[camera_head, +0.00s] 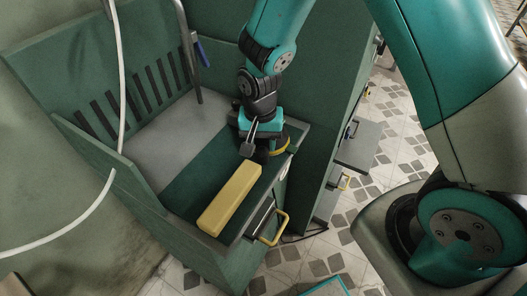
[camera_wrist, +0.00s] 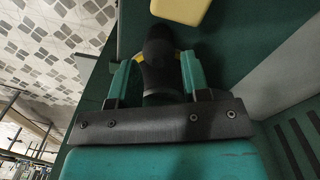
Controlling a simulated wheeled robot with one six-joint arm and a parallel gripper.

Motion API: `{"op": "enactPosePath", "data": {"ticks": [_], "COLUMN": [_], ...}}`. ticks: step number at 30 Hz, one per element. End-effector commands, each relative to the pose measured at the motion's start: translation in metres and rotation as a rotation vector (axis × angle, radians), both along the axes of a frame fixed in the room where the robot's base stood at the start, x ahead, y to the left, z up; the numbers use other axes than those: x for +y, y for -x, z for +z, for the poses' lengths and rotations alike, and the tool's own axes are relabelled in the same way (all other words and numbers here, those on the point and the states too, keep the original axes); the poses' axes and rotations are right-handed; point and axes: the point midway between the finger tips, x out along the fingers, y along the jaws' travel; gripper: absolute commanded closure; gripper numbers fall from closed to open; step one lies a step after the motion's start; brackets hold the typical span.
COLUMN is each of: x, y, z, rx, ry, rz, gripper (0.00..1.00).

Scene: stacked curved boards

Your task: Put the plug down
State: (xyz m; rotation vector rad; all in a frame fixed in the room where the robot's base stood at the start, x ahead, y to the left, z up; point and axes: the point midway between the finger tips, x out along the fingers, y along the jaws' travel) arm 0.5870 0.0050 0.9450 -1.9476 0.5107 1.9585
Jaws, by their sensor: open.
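The plug appears as a dark rounded piece (camera_wrist: 158,48) between and just beyond the two teal fingers of my gripper (camera_wrist: 154,76) in the wrist view. The fingers stand apart, open, on either side of it. In the head view my gripper (camera_head: 260,130) points down at the right end of the dark green bench top. A black and yellow piece (camera_head: 274,148) shows just below it, probably part of the plug. The fingers hide much of it, and I cannot tell whether they touch it.
A yellow block (camera_head: 230,198) lies on the bench top in front of my gripper; it also shows in the wrist view (camera_wrist: 182,8). A grey panel (camera_head: 165,140) and slotted back wall are behind. A yellow handle (camera_head: 274,228) sticks out at the front. A green cabinet stands right.

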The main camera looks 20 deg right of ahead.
Motion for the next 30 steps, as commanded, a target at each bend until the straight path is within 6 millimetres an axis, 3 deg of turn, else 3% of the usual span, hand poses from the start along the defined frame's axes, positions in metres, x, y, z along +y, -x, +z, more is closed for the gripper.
{"op": "enactPosePath", "data": {"ticks": [6,14,18,21,30], "x": [-0.001,-0.001,-0.001,-0.001,-0.001], "y": [0.001,0.0,0.0,0.0,0.0], "z": [-0.025,-0.029,-0.029,-0.029,-0.023], "rx": [0.001,-0.001,-0.001,-0.001,-0.003], "ry": [0.0,0.0,0.0,0.0,-0.001], "rz": [0.0,0.0,0.0,0.0,0.0], "gripper": [0.57,0.57,0.87,0.91,0.91]}}
